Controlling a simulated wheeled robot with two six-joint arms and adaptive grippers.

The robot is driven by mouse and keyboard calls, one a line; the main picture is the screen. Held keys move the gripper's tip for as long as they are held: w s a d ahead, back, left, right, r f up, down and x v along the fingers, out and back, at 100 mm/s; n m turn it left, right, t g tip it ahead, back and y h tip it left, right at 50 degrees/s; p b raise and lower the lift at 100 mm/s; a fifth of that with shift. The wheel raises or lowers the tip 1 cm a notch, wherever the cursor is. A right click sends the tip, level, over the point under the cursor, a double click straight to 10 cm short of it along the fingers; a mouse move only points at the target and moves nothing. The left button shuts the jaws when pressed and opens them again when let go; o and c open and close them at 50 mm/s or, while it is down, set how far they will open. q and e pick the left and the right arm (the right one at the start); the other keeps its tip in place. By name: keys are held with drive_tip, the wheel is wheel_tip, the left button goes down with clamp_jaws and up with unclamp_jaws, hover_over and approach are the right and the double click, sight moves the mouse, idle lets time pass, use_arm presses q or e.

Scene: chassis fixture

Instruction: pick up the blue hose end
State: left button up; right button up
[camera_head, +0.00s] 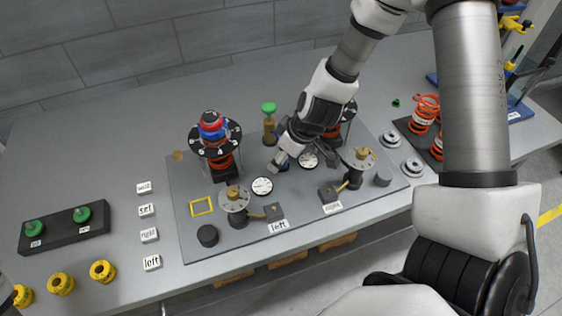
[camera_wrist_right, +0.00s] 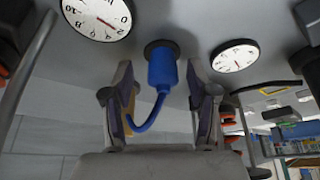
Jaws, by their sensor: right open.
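The blue hose end (camera_wrist_right: 162,68) is a blue cylinder in a dark round socket, with a thin blue hose curving from it down and to the left in the wrist view. My right gripper (camera_wrist_right: 159,72) is open, with one finger on each side of the hose end and a visible gap to each. In the head view my right gripper (camera_head: 306,160) is low over the board between two dial gauges, and only a bit of blue shows beside it. My left gripper is not seen.
White dial gauges (camera_head: 262,186) (camera_head: 308,160) flank the spot closely on the grey board (camera_head: 300,215). A green-topped brass post (camera_head: 269,125) and a black disc on a red spring (camera_head: 215,145) stand nearby. Left and right levers sit in front. The table's left part has bare room.

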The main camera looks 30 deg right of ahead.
drive_tip(key=shift+s+r, duration=0.15)
drive_tip(key=shift+s+a+r, duration=0.1)
drive_tip(key=shift+s, duration=0.1)
drive_tip(key=c, duration=0.9)
drive_tip(key=shift+w, duration=0.1)
clamp_jaws()
